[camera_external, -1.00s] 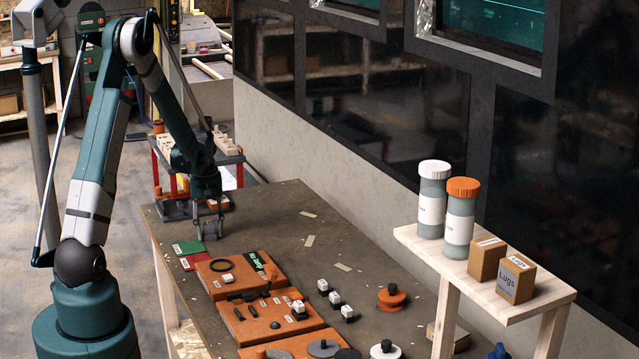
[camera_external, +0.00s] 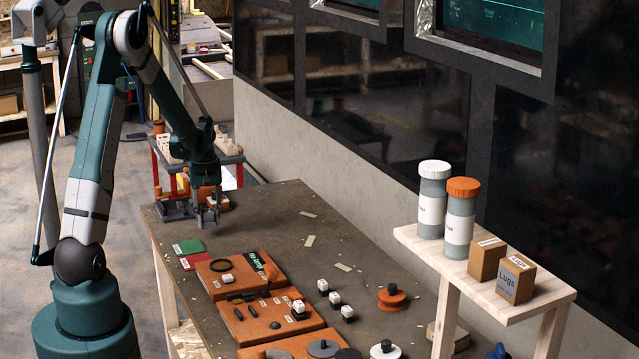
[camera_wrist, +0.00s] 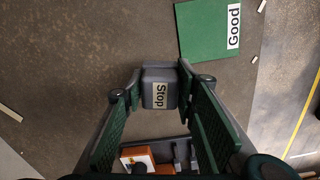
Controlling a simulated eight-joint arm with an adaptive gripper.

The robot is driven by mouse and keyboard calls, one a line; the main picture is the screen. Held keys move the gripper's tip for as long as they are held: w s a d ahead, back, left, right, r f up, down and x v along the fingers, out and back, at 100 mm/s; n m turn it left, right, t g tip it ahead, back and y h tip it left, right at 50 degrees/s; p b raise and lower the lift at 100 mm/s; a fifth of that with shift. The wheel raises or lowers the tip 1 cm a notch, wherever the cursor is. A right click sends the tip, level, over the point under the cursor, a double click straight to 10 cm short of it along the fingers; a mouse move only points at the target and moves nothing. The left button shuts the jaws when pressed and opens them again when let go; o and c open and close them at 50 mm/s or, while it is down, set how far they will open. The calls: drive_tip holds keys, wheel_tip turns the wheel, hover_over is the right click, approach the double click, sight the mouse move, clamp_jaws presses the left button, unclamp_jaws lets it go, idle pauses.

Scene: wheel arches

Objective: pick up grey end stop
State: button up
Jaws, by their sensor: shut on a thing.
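The grey end stop (camera_wrist: 160,76) is a small grey block with a "Stop" label. In the wrist view it sits between the two fingertips of my gripper (camera_wrist: 159,90), which is shut on it. In the external view my gripper (camera_external: 208,219) is low over the far left end of the workbench (camera_external: 290,235). The end stop cannot be made out clearly there, and I cannot tell whether it touches the bench top.
The green "Good" plate (camera_wrist: 207,32) lies apart from the stop. A dark grey fixture (camera_external: 176,209) stands close beside my gripper, with an orange part (camera_wrist: 140,158) on it. Orange trays (camera_external: 250,318) lie nearer the camera. Bench space right of my gripper is mostly clear.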

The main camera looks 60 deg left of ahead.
sight(208, 211)
drive_tip(key=shift+r, duration=2.7)
